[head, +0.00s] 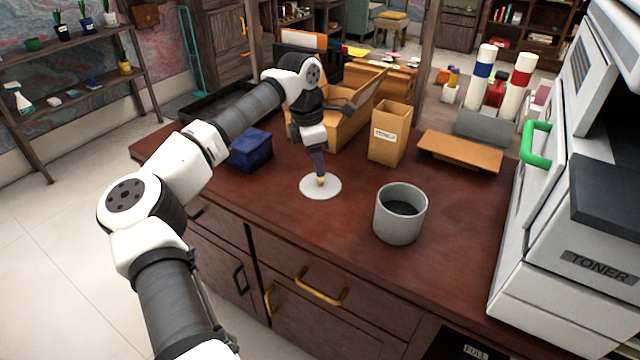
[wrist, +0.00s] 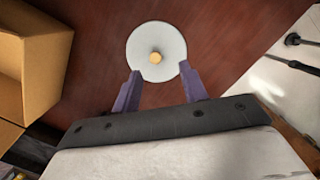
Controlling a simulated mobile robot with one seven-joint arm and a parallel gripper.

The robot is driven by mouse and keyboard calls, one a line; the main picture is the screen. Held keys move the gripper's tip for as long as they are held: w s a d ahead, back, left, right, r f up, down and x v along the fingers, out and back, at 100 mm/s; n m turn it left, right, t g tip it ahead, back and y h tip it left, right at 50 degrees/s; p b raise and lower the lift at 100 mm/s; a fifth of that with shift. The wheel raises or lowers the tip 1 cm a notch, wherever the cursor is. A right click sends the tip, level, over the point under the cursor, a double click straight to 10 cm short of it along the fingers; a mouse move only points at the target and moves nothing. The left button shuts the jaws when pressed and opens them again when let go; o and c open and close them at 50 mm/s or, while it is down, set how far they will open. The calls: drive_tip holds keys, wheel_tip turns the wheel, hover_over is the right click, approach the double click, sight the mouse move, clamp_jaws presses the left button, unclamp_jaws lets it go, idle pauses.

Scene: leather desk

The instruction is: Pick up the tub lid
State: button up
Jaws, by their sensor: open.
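The tub lid (head: 310,190) is a flat pale grey disc with a small tan knob at its centre. It lies on the dark red-brown desk, and it also shows in the wrist view (wrist: 142,62), where the knob is plain to see. My gripper (head: 321,180) is over the lid, pointing down at the knob. In the wrist view my gripper (wrist: 160,68) has its two purple fingers apart, with nothing held between them. The knob lies just beyond the line of the fingertips in that view. The grey open-topped tub (head: 399,225) stands upright to the right of the lid.
A dark blue box (head: 250,150) is left of the lid. A flat tan board (head: 459,152) and a white toner machine (head: 560,240) are at right. The desk's front stretch is clear.

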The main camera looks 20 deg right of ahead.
sight(320, 182)
drive_tip(key=f, duration=0.3)
drive_tip(key=d+f+p, duration=0.1)
drive_tip(key=f, duration=0.1)
drive_tip(key=shift+w+f, duration=0.25)
drive_tip(key=shift+w, duration=0.05)
clamp_jaws()
